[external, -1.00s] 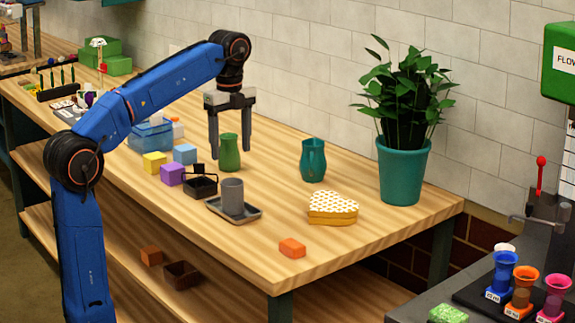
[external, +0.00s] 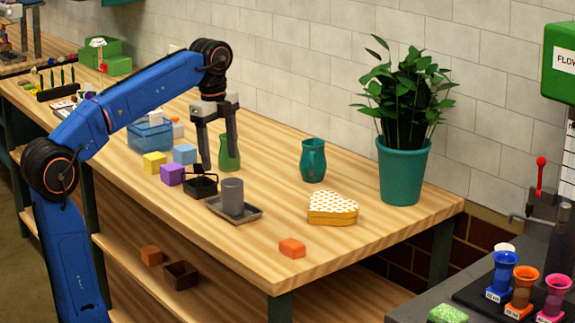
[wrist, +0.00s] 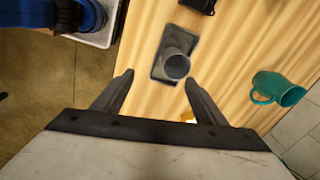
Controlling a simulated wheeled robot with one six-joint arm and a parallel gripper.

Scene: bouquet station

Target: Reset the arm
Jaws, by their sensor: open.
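My gripper (external: 219,168) is open and empty. It points down above the wooden table (external: 250,263), in front of the green vase (external: 229,160) in the external view and partly covering it. In the wrist view my gripper's two fingers (wrist: 157,80) are spread apart with nothing between them. The grey cup (external: 232,196) stands on a dark tray (external: 250,216), just below and right of the gripper. The cup also shows in the wrist view (wrist: 176,66).
A teal pitcher (external: 313,163), heart-shaped box (external: 333,210), orange block (external: 292,248) and potted plant (external: 403,175) stand right. The table's front right is mostly clear.

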